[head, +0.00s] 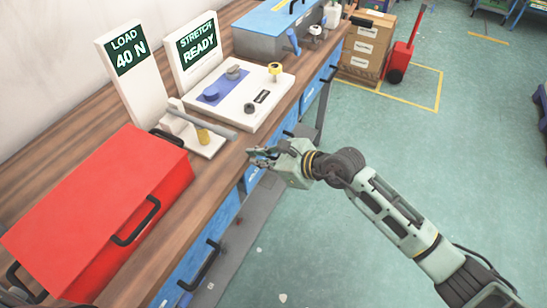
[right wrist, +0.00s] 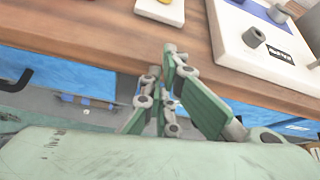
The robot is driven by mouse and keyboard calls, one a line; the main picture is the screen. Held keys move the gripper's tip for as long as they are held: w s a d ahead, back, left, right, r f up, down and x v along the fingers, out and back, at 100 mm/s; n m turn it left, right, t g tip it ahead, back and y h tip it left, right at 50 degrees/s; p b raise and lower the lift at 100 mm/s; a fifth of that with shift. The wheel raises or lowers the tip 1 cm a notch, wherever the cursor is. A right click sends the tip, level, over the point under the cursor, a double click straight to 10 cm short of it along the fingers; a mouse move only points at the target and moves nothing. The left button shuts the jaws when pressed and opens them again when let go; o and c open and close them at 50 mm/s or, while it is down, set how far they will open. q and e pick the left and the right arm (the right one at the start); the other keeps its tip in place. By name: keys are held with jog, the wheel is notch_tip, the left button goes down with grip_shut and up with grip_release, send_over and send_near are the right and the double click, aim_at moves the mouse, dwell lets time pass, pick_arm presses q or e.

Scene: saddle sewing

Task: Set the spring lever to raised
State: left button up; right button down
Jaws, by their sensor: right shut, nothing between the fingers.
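The spring lever (head: 210,124) is a grey bar on a small white stand (head: 210,147) in front of the "LOAD 40 N" display (head: 129,55). It slopes down to the right in the picture, over a short yellow cylinder (head: 203,136). My right gripper (head: 257,153) is shut and empty, at the bench's front edge, right of the lever's free end and apart from it. The right wrist view shows its fingers (right wrist: 162,72) close together before the bench edge, with a corner of the white stand (right wrist: 160,10) at the top. My left gripper is not in view.
A red toolbox (head: 95,205) stands left of the stand on the wooden bench (head: 205,195). A white device (head: 255,112) with knobs and the "STRETCH READY" display (head: 198,47) stand to the right. A blue-lidded box (head: 265,40) is farther back. The floor right of the bench is open.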

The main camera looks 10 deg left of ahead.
jog(key=shift+x, duration=0.85)
jog(key=r, duration=0.1)
jog(key=r+p, duration=0.2)
jog(key=r, duration=0.1)
jog(key=shift+s+a, duration=0.3)
jog(key=shift+a, duration=0.05)
